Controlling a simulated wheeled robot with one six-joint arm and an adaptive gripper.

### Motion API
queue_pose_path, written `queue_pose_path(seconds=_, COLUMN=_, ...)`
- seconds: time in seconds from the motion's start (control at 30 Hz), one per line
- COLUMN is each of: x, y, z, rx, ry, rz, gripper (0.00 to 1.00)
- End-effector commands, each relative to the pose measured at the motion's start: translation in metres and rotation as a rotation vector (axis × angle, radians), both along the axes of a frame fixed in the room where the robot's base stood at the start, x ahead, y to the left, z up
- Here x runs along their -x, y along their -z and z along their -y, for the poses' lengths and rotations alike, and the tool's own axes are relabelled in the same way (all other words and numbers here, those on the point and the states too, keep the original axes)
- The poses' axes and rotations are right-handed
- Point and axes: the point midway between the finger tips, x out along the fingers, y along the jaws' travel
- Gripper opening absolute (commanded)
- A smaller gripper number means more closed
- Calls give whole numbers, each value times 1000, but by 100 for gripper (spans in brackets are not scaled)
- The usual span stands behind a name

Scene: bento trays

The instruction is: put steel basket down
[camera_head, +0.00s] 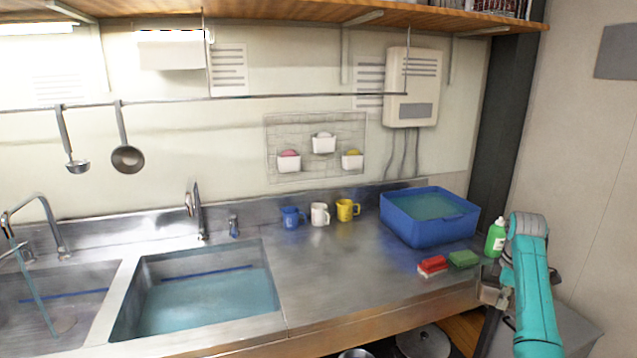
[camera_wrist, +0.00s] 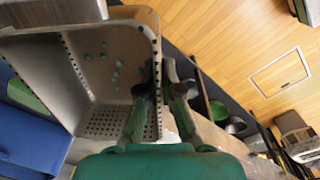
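The steel basket (camera_wrist: 95,60) fills the upper left of the wrist view. It is grey metal with small holes along its edges and a perforated end panel. My gripper (camera_wrist: 160,75) has one finger on each side of the basket's right rim and is shut on it. In the head view my teal arm is at the far right. The gripper is mostly hidden there, and I cannot clearly make out the basket. What is beneath the basket is hidden.
A blue tub (camera_head: 408,232) of water stands at the counter's right end, near a green bottle (camera_head: 495,238), a red sponge (camera_head: 432,266) and a green sponge (camera_head: 463,258). Mugs (camera_head: 319,214) stand at the back. The middle counter (camera_head: 340,275) is clear, right of the sink (camera_head: 125,315).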

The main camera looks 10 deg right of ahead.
Motion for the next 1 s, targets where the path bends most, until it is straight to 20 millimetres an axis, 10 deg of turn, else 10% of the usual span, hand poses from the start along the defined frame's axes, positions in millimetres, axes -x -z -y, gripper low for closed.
queue_pose_path(seconds=0.37, x=-16, y=66, z=-82, rx=-8, ry=123, rz=-7, gripper=0)
queue_pose_path(seconds=0.67, x=-11, y=155, z=-203, rx=-10, ry=321, rz=-12, gripper=0)
queue_pose_path(seconds=1.0, x=38, y=242, z=-333, rx=-6, ry=558, rz=-11, gripper=0)
